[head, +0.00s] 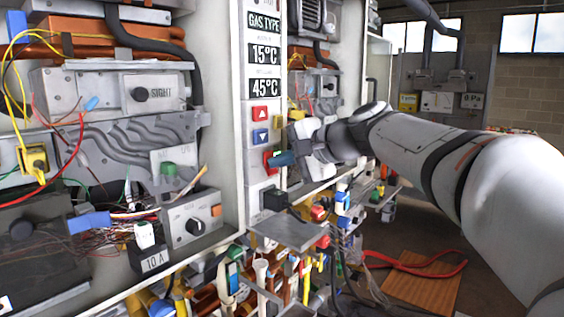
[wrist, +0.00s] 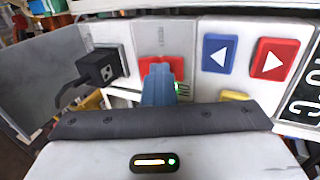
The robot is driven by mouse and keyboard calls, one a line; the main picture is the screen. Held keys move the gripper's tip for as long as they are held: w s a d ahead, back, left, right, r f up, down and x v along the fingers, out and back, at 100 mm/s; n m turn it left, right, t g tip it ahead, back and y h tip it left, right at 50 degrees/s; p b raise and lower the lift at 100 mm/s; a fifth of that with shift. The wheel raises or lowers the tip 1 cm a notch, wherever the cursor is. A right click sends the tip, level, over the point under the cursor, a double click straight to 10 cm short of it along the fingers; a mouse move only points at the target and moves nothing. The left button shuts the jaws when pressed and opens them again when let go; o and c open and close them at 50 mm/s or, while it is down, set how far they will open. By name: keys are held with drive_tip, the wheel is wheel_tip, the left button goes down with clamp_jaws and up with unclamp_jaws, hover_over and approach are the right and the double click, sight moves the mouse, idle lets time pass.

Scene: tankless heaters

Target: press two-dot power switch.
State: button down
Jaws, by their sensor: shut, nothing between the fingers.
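A red switch (head: 268,160) sits on the white panel strip below the red and blue arrow buttons. In the wrist view the red switch (wrist: 178,66) is partly hidden behind my fingers, so I cannot make out any dots on it. My gripper (head: 275,160) is shut and empty, its blue fingertips at the switch's face. In the wrist view the gripper (wrist: 158,75) overlaps the middle of the switch. I cannot tell whether it touches or presses it.
The blue arrow button (wrist: 217,54) and red arrow button (wrist: 272,60) are beside the switch in the wrist view. A black block (wrist: 101,67) with pale marks and a cable is on the other side. A metal shelf (head: 290,233) juts out below.

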drive_tip(key=shift+r, duration=0.35)
drive_tip(key=shift+s+d+r, duration=0.2)
drive_tip(key=shift+r, duration=0.05)
drive_tip(key=v, duration=1.3)
drive_tip(key=shift+w+r+b, duration=0.15)
drive_tip(key=shift+r+b, duration=0.2)
drive_tip(key=shift+b, duration=0.1)
drive_tip(key=shift+a, duration=0.1)
drive_tip(key=shift+w+d+f+g+h, duration=0.1)
drive_tip(key=shift+d+f+g+h, duration=0.2)
drive_tip(key=shift+f+h, duration=0.2)
drive_tip(key=p+x, duration=0.2)
drive_tip(key=x, duration=1.2)
